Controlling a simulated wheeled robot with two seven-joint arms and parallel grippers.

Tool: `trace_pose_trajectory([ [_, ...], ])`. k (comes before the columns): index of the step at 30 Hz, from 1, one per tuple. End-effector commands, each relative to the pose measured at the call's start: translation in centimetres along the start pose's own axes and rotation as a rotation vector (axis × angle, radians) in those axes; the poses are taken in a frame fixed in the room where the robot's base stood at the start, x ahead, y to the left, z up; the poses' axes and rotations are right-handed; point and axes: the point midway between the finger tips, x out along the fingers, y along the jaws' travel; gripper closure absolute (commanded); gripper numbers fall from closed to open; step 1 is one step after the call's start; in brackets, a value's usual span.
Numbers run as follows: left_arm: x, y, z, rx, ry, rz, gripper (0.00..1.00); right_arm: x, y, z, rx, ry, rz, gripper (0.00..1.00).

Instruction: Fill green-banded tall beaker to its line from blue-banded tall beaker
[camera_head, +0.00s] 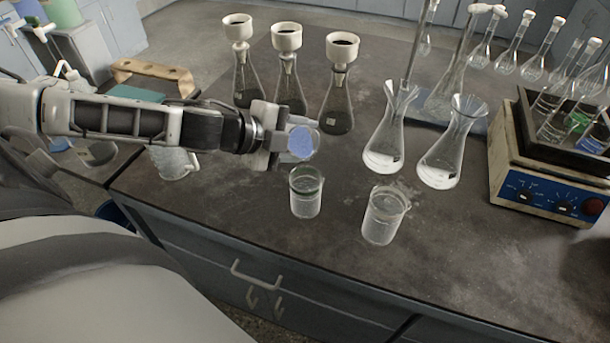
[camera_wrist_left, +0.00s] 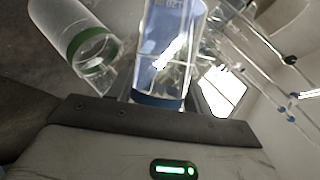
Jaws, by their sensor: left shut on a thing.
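My left gripper (camera_head: 283,140) is shut on the blue-banded tall beaker (camera_head: 303,143) and holds it above the bench. The green-banded tall beaker (camera_head: 306,196) stands upright on the bench, just below and near the held beaker. It also shows in the left wrist view (camera_wrist_left: 84,42). Its liquid level and line are too small to tell. My right gripper is not in view.
Another clear beaker (camera_head: 384,217) stands right of the green-banded one. Two clear flasks (camera_head: 386,142) stand behind it, and several dark flasks with white funnels (camera_head: 337,103) stand at the back. A shaker with dials (camera_head: 545,190) is at the right. The front bench strip is mostly clear.

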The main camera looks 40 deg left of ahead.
Motion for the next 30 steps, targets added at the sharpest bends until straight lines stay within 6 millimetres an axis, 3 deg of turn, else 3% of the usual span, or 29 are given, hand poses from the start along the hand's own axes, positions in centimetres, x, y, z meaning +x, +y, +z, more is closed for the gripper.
trace_pose_trajectory([
  [30, 0.20, -0.28, -0.41, 0.044, -0.012, -0.017, 0.78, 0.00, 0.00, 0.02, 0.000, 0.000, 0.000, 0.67],
])
